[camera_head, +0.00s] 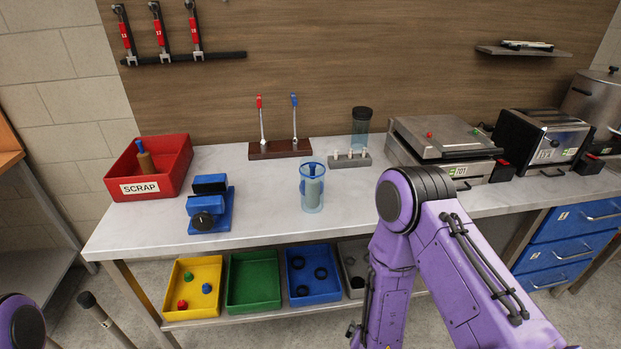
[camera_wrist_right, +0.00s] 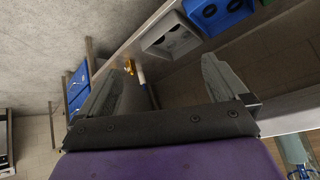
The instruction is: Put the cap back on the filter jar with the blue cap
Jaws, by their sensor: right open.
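I cannot tell from here whether that rim is a cap or an open mouth. A second clear jar with a dark top (camera_head: 361,127) stands farther back. A small blue piece (camera_head: 206,288) lies in the yellow tray; I cannot tell if it is a cap. My right gripper (camera_wrist_right: 164,70) is open and empty, low in front of the bench; my right arm hides it in the head view. My left gripper is out of view.
A red scrap bin (camera_head: 160,190), blue clamp fixture (camera_head: 210,216), lever stand (camera_head: 279,148) and grey rack (camera_head: 349,160) stand on the worktop. A press (camera_head: 445,145) and toaster (camera_head: 541,137) are right. Yellow, green (camera_head: 253,282) and blue (camera_head: 314,276) trays sit below. Clear worktop surrounds the jar.

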